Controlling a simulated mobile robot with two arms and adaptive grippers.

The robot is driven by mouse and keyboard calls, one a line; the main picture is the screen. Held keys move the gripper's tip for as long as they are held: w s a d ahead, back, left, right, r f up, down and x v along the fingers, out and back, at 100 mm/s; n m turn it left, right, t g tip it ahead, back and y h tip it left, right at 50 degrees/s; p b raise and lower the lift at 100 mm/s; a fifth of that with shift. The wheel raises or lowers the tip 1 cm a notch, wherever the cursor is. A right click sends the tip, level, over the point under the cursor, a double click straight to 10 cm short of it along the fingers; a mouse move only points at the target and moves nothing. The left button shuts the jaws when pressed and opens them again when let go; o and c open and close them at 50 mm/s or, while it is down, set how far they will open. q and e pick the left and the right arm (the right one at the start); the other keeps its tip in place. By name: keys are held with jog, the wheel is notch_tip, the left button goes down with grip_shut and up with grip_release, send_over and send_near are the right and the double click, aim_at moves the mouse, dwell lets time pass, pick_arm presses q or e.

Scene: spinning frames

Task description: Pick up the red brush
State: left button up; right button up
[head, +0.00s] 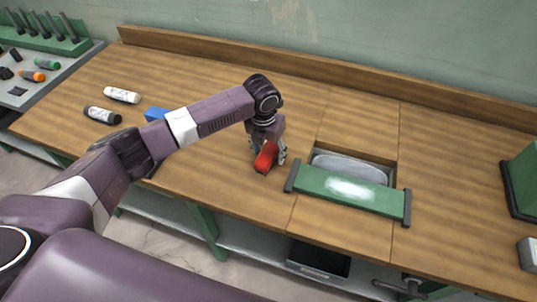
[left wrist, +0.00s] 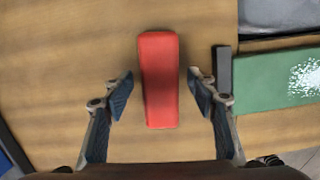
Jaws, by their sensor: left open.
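The red brush (head: 265,158) lies on the wooden bench, left of the green-framed recess. In the left wrist view the red brush (left wrist: 159,80) is a plain red block lying lengthwise between my fingers. My left gripper (head: 267,150) is above the brush and pointing down. In the left wrist view my left gripper (left wrist: 160,95) is open, one finger on each side of the brush, with a gap on both sides. My right gripper is not in view.
A green bar (head: 348,193) with dark ends crosses the front of a recess holding a grey tray (head: 350,168). A green box (head: 524,180) is far right.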

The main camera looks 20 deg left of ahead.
aim_at(269, 151)
pick_arm(q)
jog(key=shift+c, duration=1.5)
jog(key=c, duration=1)
jog(key=shift+o, duration=0.2)
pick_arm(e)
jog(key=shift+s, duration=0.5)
pick_arm(q)
jog(key=shift+r, duration=0.1)
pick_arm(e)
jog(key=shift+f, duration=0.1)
pick_arm(q)
jog(key=shift+r, duration=0.5)
notch_tip(269, 151, up, 19)
jog(key=b, duration=0.4)
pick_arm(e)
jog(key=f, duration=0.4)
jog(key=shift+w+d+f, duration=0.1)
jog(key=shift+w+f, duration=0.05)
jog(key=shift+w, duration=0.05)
